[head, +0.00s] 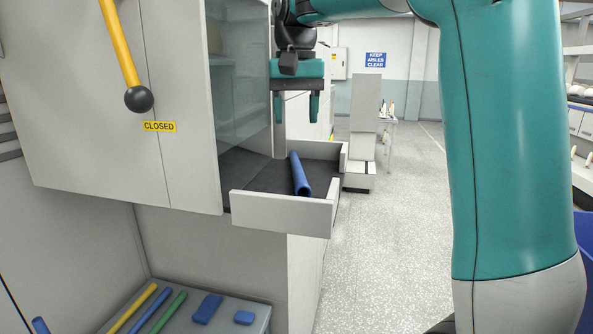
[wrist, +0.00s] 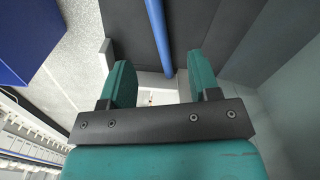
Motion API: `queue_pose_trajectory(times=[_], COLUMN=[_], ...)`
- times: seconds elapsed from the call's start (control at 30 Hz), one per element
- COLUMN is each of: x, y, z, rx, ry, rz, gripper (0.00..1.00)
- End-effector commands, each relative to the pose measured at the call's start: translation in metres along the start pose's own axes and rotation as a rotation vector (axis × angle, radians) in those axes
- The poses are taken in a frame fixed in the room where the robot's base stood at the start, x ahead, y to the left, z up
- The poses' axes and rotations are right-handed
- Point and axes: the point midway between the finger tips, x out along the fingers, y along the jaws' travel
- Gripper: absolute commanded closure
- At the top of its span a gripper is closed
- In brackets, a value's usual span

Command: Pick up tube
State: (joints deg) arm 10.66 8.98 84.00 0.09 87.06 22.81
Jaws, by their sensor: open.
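A blue tube (head: 299,174) lies in the open tray (head: 285,211), which has a dark lining and low grey walls. The tube also shows in the wrist view (wrist: 158,38), running down from the top edge. My gripper (head: 295,121) is open and empty, pointing down above the tray and apart from the tube. In the wrist view its two teal fingers (wrist: 160,78) stand spread, with the tube's near end showing between and beyond them.
A grey cabinet with a yellow-handled lever (head: 119,45) and a CLOSED label stands at left. A lower shelf (head: 222,330) holds yellow, blue and green rods (head: 168,312) and two blue blocks (head: 206,308). Speckled floor lies open at right of the tray.

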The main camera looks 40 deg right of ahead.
Motion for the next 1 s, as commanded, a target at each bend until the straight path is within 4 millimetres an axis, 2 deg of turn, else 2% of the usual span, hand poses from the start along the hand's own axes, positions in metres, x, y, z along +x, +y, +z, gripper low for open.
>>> queue_pose_trajectory(times=[0.1,0.23,0.47,0.8,1.0], x=[0.025,0.046,0.062,0.107,0.110], y=[0.001,0.001,0.003,0.006,0.006], z=[0.001,0.000,-0.001,-0.003,-0.004], rx=[0.000,0.002,0.004,0.004,0.004], ry=[-0.004,-0.002,-0.001,-0.002,0.001], rz=[0.002,0.001,0.000,0.001,-0.001], gripper=[0.44,0.44,0.44,0.44,0.44])
